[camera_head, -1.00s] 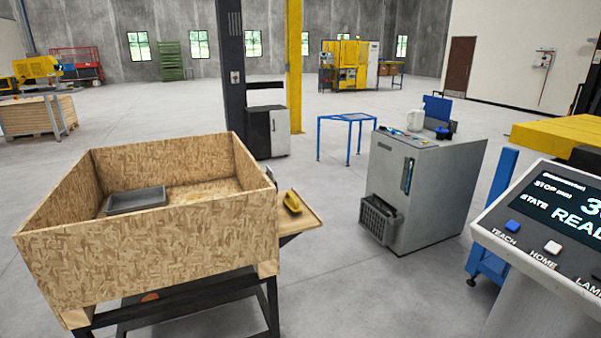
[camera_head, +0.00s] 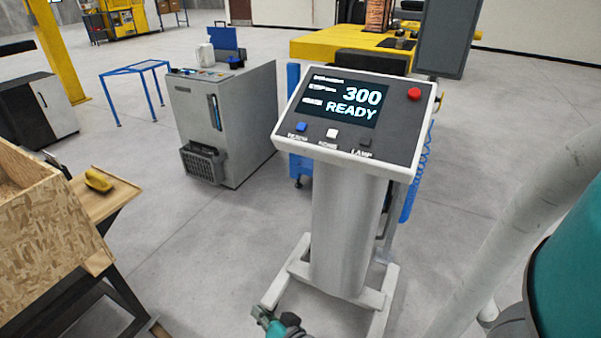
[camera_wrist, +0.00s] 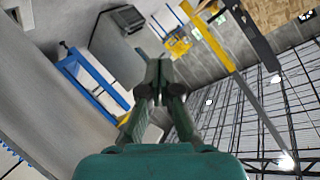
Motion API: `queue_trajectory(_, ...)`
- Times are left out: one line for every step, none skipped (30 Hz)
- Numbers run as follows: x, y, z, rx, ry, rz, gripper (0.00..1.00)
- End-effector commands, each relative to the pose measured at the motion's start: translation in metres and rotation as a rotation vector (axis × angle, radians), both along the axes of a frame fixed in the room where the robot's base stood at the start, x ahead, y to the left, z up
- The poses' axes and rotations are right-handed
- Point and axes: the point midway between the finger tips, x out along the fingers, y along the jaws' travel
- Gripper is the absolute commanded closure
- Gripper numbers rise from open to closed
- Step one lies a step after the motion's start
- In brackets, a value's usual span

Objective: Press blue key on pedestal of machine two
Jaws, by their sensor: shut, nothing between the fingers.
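A light grey pedestal (camera_head: 345,235) stands upright near the middle of the head view, with a tilted control panel (camera_head: 395,140) on top. Its screen (camera_head: 345,98) reads 300 and READY. The blue key (camera_head: 301,127) is at the panel's lower left, beside a white key (camera_head: 332,133) and a dark key (camera_head: 365,142). A red button (camera_head: 414,94) is at the upper right. My gripper (camera_head: 262,312) shows at the bottom edge, low in front of the pedestal's foot and well below the panel. In the wrist view my gripper (camera_wrist: 153,70) is shut and empty.
A grey cabinet (camera_head: 245,115) with a black basket (camera_head: 203,163) stands left behind the pedestal. A wooden bin (camera_head: 45,235) is at the left, with a small shelf holding a yellow object (camera_head: 98,180). Open floor lies between bin and pedestal.

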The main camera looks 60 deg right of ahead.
Motion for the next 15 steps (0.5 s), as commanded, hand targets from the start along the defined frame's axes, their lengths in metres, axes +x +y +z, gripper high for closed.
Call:
queue_trajectory(0.019,-0.015,0.009,0.035,-0.016,-0.032,1.00)
queue_trajectory(0.027,-0.022,0.011,0.060,-0.019,-0.048,1.00)
queue_trajectory(0.039,-0.032,0.016,0.093,-0.024,-0.072,1.00)
queue_trajectory(0.047,-0.040,0.020,0.117,-0.028,-0.089,1.00)
queue_trajectory(0.055,-0.048,0.024,0.141,-0.033,-0.107,1.00)
queue_trajectory(0.065,-0.059,0.030,0.173,-0.038,-0.130,1.00)
queue_trajectory(0.073,-0.067,0.035,0.197,-0.042,-0.147,1.00)
queue_trajectory(0.080,-0.076,0.041,0.219,-0.047,-0.165,1.00)
queue_trajectory(0.090,-0.087,0.049,0.251,-0.054,-0.187,1.00)
queue_trajectory(0.097,-0.096,0.055,0.274,-0.059,-0.204,1.00)
queue_trajectory(0.103,-0.105,0.061,0.298,-0.065,-0.221,1.00)
queue_trajectory(0.112,-0.117,0.071,0.328,-0.073,-0.243,1.00)
queue_trajectory(0.117,-0.126,0.078,0.351,-0.079,-0.260,1.00)
queue_trajectory(0.123,-0.135,0.086,0.373,-0.085,-0.276,1.00)
queue_trajectory(0.130,-0.147,0.096,0.403,-0.092,-0.300,1.00)
